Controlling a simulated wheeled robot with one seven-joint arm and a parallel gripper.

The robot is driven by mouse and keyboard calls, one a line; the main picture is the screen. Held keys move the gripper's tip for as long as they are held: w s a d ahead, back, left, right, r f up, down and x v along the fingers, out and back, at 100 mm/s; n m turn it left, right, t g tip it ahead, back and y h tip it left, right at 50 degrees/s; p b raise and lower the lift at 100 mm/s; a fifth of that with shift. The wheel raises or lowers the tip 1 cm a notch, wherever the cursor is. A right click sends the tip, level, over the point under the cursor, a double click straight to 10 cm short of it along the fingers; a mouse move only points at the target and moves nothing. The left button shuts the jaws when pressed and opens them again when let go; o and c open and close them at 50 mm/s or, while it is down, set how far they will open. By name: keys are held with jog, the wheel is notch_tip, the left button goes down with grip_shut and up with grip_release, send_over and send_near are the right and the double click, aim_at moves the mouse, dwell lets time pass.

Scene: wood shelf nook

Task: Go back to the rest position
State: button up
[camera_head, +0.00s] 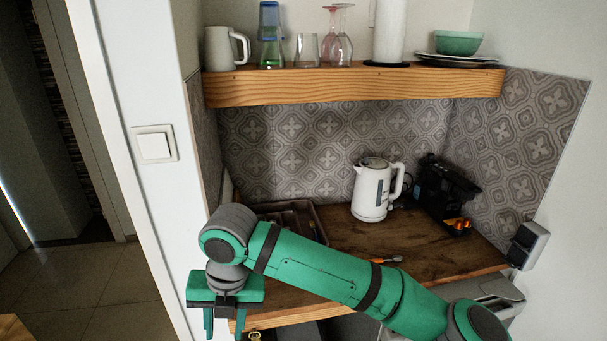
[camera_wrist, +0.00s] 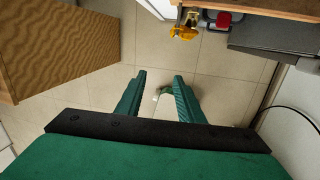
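My gripper (camera_head: 223,322) hangs pointing down at the front left of the wooden counter (camera_head: 430,240), just off its front edge in the head view. In the wrist view my gripper (camera_wrist: 160,88) has its two green fingers apart, with tiled floor (camera_wrist: 225,88) beneath. Nothing is held between the fingers. A small pale and green shape shows between them, too small to tell. My arm crosses in front of the counter and hides part of it.
A white kettle (camera_head: 371,190), a black coffee machine (camera_head: 444,192) and a dark tray (camera_head: 290,212) stand on the counter. Above is a wooden shelf (camera_head: 350,87) with glasses, a white jug (camera_head: 222,48) and a green bowl (camera_head: 459,43). A wooden surface (camera_wrist: 60,45) lies left in the wrist view.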

jog(key=w+a+r+m+t+y, duration=0.1)
jog(key=a+r+m+t+y, duration=0.2)
jog(key=a+m+y, duration=0.5)
jog(key=w+a+r+m+t+y, duration=0.25)
jog(key=a+m+y, duration=0.3)
jog(key=a, duration=0.45)
jog(key=s+d+f+m+t+h, duration=0.4)
jog(key=d+f+m+t+h, duration=0.15)
jog(key=d+f+m, duration=0.45)
jog(key=s+d+f+m+t+h, duration=0.3)
jog(key=d+f+m+t+h, duration=0.25)
jog(key=d+f+m, duration=0.4)
jog(key=s+d+f+m+h, duration=0.1)
jog(key=s+d, duration=0.3)
jog(key=s, duration=0.4)
jog(key=s+d+f+m+g+h, duration=0.1)
jog(key=s+d+f+m+h, duration=0.1)
jog(key=s+d, duration=0.3)
jog(key=s+d+f+m+h, duration=0.1)
jog(key=s+d+f, duration=0.2)
jog(key=s, duration=0.9)
jog(key=shift+s+d+m+h, duration=0.3)
jog(key=shift+s+d+h, duration=0.05)
jog(key=shift+d, duration=0.7)
